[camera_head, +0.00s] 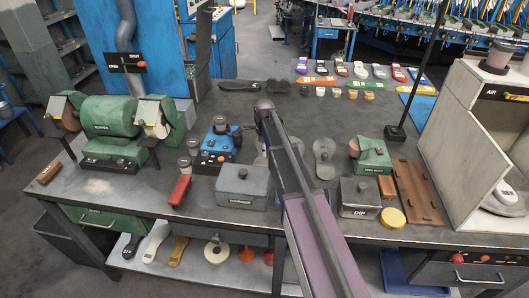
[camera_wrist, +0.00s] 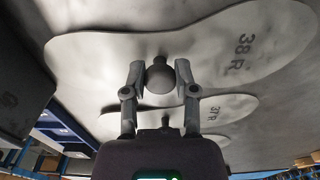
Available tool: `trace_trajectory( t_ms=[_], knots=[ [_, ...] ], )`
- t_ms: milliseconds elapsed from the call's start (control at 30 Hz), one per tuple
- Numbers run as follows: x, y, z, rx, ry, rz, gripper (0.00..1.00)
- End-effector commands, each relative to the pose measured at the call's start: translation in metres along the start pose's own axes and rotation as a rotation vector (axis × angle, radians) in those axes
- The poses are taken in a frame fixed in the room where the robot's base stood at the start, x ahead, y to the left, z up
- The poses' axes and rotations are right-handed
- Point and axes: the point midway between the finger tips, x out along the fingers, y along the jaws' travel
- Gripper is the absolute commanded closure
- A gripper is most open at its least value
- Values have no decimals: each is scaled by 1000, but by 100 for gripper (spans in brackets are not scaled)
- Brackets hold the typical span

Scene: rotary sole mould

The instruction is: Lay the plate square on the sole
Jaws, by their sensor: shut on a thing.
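In the wrist view my gripper (camera_wrist: 159,78) has its two fingers closed about a round grey knob (camera_wrist: 160,77). The knob stands over a pale grey sole-shaped plate (camera_wrist: 100,55) marked 38 R; its join to the plate is hidden. A smaller sole-shaped plate (camera_wrist: 228,107) marked 37 R lies beside it, partly behind my gripper. In the head view one grey sole-shaped plate (camera_head: 324,160) lies right of my arm, and others are partly covered by it. My fingers are hidden there. Dark sole shapes (camera_head: 226,87) lie at the back of the bench.
A grey lidded box (camera_head: 242,188) and a blue device (camera_head: 215,145) stand left of my arm. The DIP box (camera_head: 359,197), a green block (camera_head: 371,155) and a brown board (camera_head: 418,190) stand right. A thin black pole (camera_head: 420,75) rises behind. The green buffer (camera_head: 108,117) is far left.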

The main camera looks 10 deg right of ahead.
Motion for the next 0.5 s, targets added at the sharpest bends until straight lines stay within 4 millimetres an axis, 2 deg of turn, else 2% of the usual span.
trace_trajectory(
  t_ms=[333,367,433,467,500],
  knots=[
    [3,0,0,0,0,0,100],
    [2,0,0,0,0,0,54],
    [1,0,0,0,0,0,33],
    [1,0,0,0,0,0,28],
    [1,0,0,0,0,0,28]
  ],
)
